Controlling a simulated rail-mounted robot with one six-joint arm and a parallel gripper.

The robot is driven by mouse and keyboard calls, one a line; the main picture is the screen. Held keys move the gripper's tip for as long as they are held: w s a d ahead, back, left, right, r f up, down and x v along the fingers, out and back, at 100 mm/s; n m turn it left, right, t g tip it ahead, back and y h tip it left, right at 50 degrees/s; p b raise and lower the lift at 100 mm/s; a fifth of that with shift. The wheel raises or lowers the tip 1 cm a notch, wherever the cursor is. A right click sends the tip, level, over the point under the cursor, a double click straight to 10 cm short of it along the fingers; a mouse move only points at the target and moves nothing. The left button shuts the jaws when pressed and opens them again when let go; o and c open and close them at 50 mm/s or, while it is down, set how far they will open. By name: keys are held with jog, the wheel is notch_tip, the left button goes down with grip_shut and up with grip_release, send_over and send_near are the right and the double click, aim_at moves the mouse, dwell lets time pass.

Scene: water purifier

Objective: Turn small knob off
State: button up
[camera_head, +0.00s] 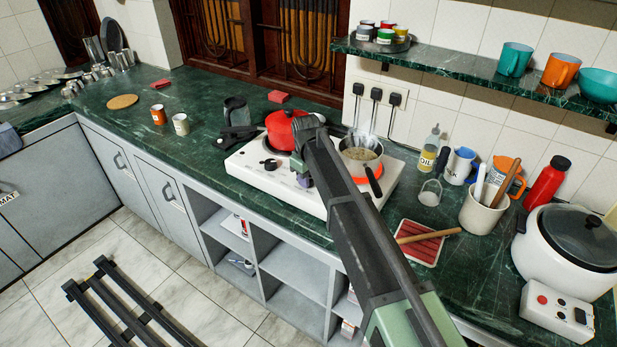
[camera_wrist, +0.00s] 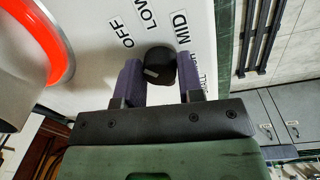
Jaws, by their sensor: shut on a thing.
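The small black knob (camera_wrist: 161,62) sits on the white stove front (camera_head: 252,180), between my two purple fingers in the wrist view. My gripper (camera_wrist: 159,80) is shut on it; the fingers also show over the stove front in the head view (camera_head: 304,181), where they hide this knob. A pale mark shows on the knob's lower left side. The labels OFF (camera_wrist: 122,33), LOW (camera_wrist: 146,18) and MID (camera_wrist: 182,32) are above it in the wrist view; a further label is partly covered. The burner ring (camera_wrist: 57,45) glows red.
A steaming pan (camera_head: 360,157) with its handle toward the front stands on the right burner, close to my arm. A red pot (camera_head: 284,128) is at the left burner, with another black knob (camera_head: 269,163) in front. A red-striped board (camera_head: 418,243) lies right of the stove.

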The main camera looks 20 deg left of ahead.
jog(key=o, duration=0.9)
jog(key=r+p, duration=1)
jog(key=shift+s+a+r+p, duration=0.1)
jog(key=shift+s+r+p, duration=0.15)
jog(key=shift+r+p, duration=0.15)
